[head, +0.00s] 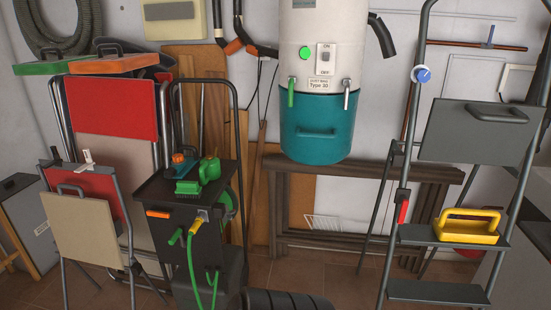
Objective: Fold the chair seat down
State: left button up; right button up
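A small folding chair (128,220) with grey metal tube legs stands at the lower left. Its beige panel (85,231) with a grey handle at the top edge stands nearly upright in front. A red panel (100,186) shows behind it, with a white clip-like piece (88,158) near its top. A larger folded frame behind it has a red panel (112,107) above a beige panel (117,155). Neither of my grippers is in view.
A black cart (180,225) with green and blue tools stands just right of the chair. A grey stepladder (470,130) with a yellow tray (466,227) stands at the right. A white and teal vacuum unit (322,125) hangs on the wall. A tyre (285,300) lies at the bottom.

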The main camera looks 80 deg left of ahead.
aim_at(84, 228)
jog(key=u, duration=4)
jog(key=i+u, duration=0.2)
jog(key=i+j, duration=0.3)
jog(key=i, duration=0.15)
jog(key=i+j, duration=0.3)
jog(key=i, duration=0.2)
jog(key=i+j, duration=0.25)
jog(key=i, duration=0.2)
